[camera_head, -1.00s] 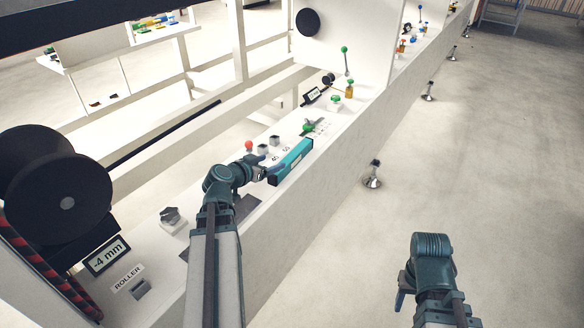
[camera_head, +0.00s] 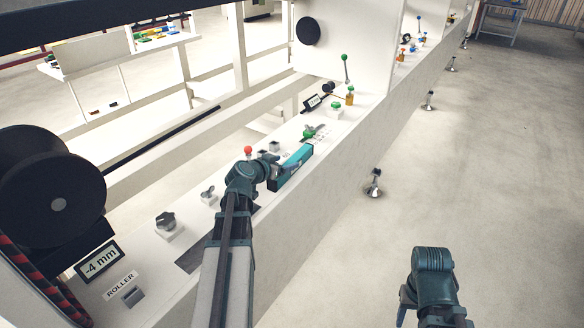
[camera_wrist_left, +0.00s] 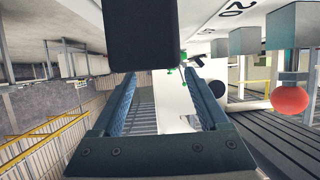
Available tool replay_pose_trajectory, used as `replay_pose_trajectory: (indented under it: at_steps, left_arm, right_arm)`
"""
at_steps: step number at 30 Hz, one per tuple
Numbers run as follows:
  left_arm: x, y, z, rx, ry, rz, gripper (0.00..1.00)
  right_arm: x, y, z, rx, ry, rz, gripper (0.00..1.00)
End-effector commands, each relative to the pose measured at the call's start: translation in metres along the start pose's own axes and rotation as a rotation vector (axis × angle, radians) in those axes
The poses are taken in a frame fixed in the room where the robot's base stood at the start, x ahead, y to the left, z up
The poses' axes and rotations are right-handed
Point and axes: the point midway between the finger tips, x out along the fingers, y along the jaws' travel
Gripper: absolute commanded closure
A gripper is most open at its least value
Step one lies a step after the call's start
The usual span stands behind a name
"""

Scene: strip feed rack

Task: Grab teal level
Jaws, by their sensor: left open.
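The teal level (camera_head: 291,168) is a long box lying on the near edge of the white rack ledge, with a pale label on its side. My left gripper (camera_head: 275,170) is at the level's near left end; the wrist hides part of that end. In the left wrist view the left gripper's two blue-padded fingers (camera_wrist_left: 163,82) stand apart with an empty gap between them. A dark block fills the top of that view; I cannot tell whether it is the level. My right gripper (camera_head: 406,298) hangs over the floor away from the rack, its jaws unclear.
A red ball knob (camera_head: 248,150) stands just behind the left wrist; it also shows in the left wrist view (camera_wrist_left: 290,99). A green knob (camera_head: 308,133) lies beyond the level. A dark rotary knob (camera_head: 166,221) sits on the ledge nearer me.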

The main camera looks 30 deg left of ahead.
Motion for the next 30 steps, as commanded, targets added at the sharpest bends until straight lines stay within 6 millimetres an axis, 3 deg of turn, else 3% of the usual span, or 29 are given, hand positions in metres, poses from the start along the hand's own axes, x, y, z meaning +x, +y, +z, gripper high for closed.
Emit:
replay_pose_trajectory:
  at_steps: [10,18,30]
  left_arm:
    - [0.047,0.002,0.003,0.000,0.000,0.001,0.22]
    - [0.049,0.003,0.001,-0.001,0.000,0.000,0.22]
    - [0.049,0.003,0.002,-0.001,0.000,0.000,0.94]
  right_arm:
    - [0.021,-0.002,-0.001,-0.001,0.000,0.002,0.50]
    - [0.020,-0.001,-0.001,-0.001,0.000,0.003,0.50]
    - [0.020,-0.001,-0.001,-0.001,0.000,0.002,0.50]
